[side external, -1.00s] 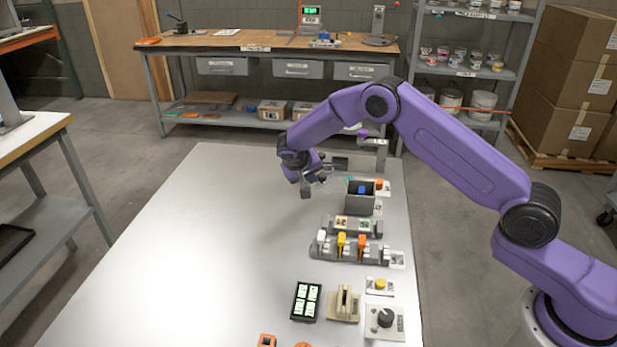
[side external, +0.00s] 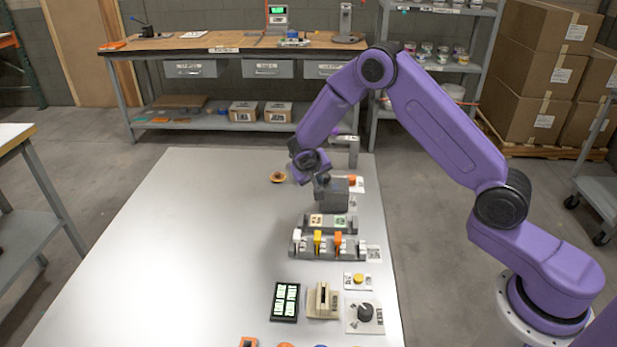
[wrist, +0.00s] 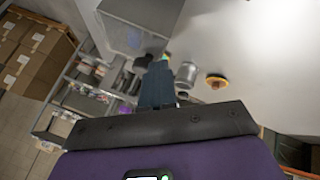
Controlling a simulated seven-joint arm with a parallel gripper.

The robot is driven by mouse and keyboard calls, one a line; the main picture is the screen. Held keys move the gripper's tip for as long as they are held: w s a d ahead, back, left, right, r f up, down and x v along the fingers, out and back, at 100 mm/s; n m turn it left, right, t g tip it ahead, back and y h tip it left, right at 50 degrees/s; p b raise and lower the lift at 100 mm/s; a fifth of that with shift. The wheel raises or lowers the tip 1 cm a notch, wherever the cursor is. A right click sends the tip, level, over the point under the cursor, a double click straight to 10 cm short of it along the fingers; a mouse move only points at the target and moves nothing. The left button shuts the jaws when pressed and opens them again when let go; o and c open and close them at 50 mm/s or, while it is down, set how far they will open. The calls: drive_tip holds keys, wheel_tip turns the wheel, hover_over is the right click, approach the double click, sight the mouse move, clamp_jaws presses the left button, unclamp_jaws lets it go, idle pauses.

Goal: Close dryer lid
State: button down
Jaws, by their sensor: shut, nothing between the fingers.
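The dryer (side external: 334,197) is a small grey box near the far right part of the table. Its top looks covered by a grey lid (side external: 338,185), and the blue item inside is hidden. Whether the lid is fully flush cannot be told. My gripper (side external: 321,180) is shut and empty, at the upper left edge of the box, touching or very close to the lid. In the wrist view the shut fingers (wrist: 158,75) point toward a grey box (wrist: 137,35), which looks like the dryer.
A round orange-rimmed dish (side external: 278,178) lies left of my gripper. A grey rack (side external: 325,246) with white, yellow and orange pieces stands in front of the dryer. A dark display panel (side external: 285,302), beige slotted block (side external: 322,301) and knob (side external: 365,312) are nearer. The table's left side is clear.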

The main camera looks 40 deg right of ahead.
drive_tip(key=shift+s+d, duration=0.2)
drive_tip(key=shift+d, duration=0.1)
drive_tip(key=shift+a, duration=0.1)
drive_tip(key=s+a+r, duration=0.2)
drive_tip(key=a+r, duration=0.6)
drive_tip(key=a, duration=0.2)
drive_tip(key=s+a+r+n+y, duration=0.2)
drive_tip(key=s+r+n, duration=0.15)
drive_tip(key=s, duration=0.35)
drive_tip(key=s+d+r+n+g+y, duration=0.1)
drive_tip(key=s+n, duration=0.5)
drive_tip(key=s, duration=1)
drive_tip(key=s+d+r+n+g+y, duration=0.2)
drive_tip(key=s+n, duration=0.4)
drive_tip(key=s, duration=1)
drive_tip(key=shift+s+d+r+y, duration=0.25)
drive_tip(key=shift+d+r+y, duration=0.35)
drive_tip(key=shift+d+y, duration=0.3)
